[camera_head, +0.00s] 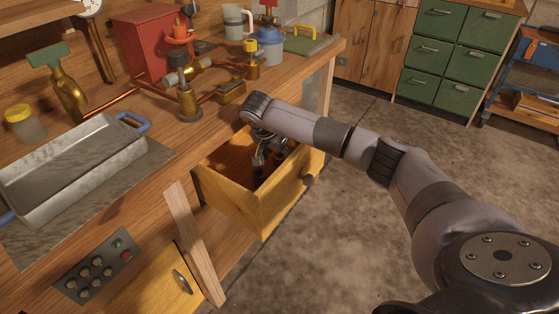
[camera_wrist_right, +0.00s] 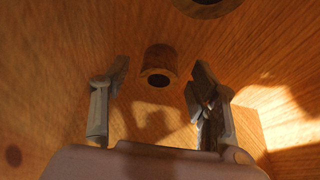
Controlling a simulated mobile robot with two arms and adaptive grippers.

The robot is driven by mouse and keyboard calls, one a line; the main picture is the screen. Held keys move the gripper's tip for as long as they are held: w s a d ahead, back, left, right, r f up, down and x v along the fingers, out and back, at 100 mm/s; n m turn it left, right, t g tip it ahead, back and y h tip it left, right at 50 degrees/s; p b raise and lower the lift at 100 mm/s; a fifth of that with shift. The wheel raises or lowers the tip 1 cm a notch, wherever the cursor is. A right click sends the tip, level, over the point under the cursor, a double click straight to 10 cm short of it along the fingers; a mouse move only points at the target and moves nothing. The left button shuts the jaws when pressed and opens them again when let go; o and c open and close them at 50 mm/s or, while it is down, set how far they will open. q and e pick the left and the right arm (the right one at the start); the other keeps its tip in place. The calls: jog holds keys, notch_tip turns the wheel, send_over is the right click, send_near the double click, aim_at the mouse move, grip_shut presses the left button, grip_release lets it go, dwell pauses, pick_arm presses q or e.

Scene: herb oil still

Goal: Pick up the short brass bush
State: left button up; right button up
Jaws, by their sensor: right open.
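The open drawer (camera_head: 243,206) of the bench holds small dark round pieces. In the right wrist view a short hollow cylinder (camera_wrist_right: 160,60), brown with a dark bore, stands on the drawer floor between and beyond the fingertips. Part of a second round piece (camera_wrist_right: 207,6) with a dark bore shows at the top edge. I cannot tell from their colour which one is the short brass bush. My right gripper (camera_head: 262,156) reaches down into the drawer. It also shows in the right wrist view (camera_wrist_right: 160,78), open and empty, its fingers apart from the cylinder. My left gripper is out of view.
The wooden drawer walls stand close around my right gripper. A loose-looking wooden board (camera_head: 194,243) leans beside the drawer. On the bench are a metal tray (camera_head: 75,170), copper and brass fittings (camera_head: 188,103) and a red box (camera_head: 152,42). The floor at right is clear.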

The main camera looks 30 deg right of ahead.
jog(key=c, duration=1.3)
jog(key=shift+r, duration=0.15)
